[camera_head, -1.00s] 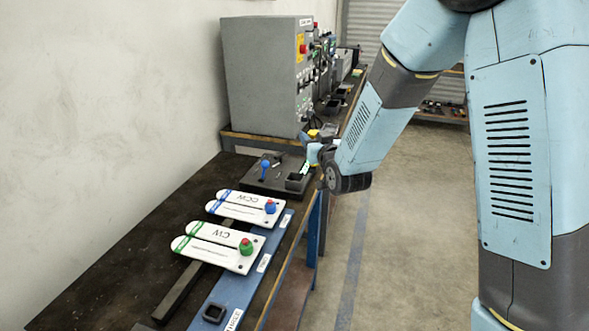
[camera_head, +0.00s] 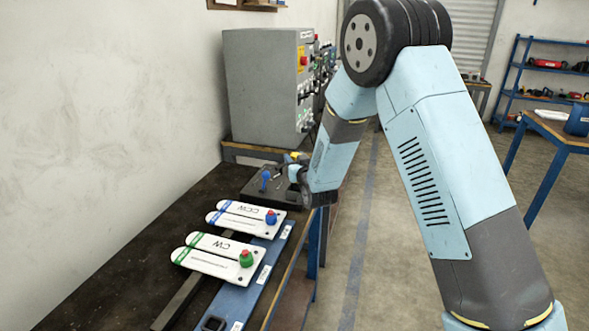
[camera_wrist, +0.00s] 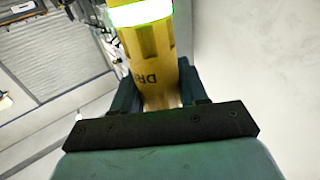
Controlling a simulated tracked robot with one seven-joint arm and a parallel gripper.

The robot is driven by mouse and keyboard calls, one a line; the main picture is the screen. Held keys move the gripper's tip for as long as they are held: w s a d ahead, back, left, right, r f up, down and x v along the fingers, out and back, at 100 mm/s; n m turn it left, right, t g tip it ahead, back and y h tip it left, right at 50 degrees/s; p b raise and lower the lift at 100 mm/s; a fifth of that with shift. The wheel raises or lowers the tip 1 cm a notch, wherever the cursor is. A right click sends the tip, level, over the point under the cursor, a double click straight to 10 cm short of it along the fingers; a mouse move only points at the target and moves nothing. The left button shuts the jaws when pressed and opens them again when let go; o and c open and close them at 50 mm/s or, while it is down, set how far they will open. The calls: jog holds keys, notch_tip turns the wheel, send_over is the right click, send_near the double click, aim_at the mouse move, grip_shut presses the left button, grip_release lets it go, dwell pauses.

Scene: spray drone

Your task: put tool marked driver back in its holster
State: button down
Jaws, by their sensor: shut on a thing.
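The driver is a yellow tool (camera_wrist: 147,55) with dark letters starting "DR" and a glowing green-white band. In the wrist view it stands between the fingers of my gripper (camera_wrist: 160,100), which is shut on it. In the head view my gripper (camera_head: 297,172) is over the right part of a dark tray (camera_head: 262,195) on the bench, partly hidden by my arm. A small yellow patch (camera_head: 296,156) beside it appears to be the tool. A square black socket (camera_head: 213,323) sits on the blue bench strip at the lower edge. I cannot tell which socket is the driver's holster.
White CCW (camera_head: 245,217) and CW (camera_head: 215,255) plates with red-topped knobs lie on the bench (camera_head: 120,265). A blue upright piece (camera_head: 265,178) stands on the tray. A grey control cabinet (camera_head: 262,90) stands behind. The wall is left; open floor is right.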

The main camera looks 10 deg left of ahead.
jog(key=shift+w+a+f, duration=0.15)
jog(key=shift+f, duration=0.25)
notch_tip(320, 180, down, 3)
jog(key=shift+r, duration=0.15)
jog(key=c, duration=0.6)
grip_release()
jog(key=v, duration=1.2)
jog(key=shift+r, duration=0.1)
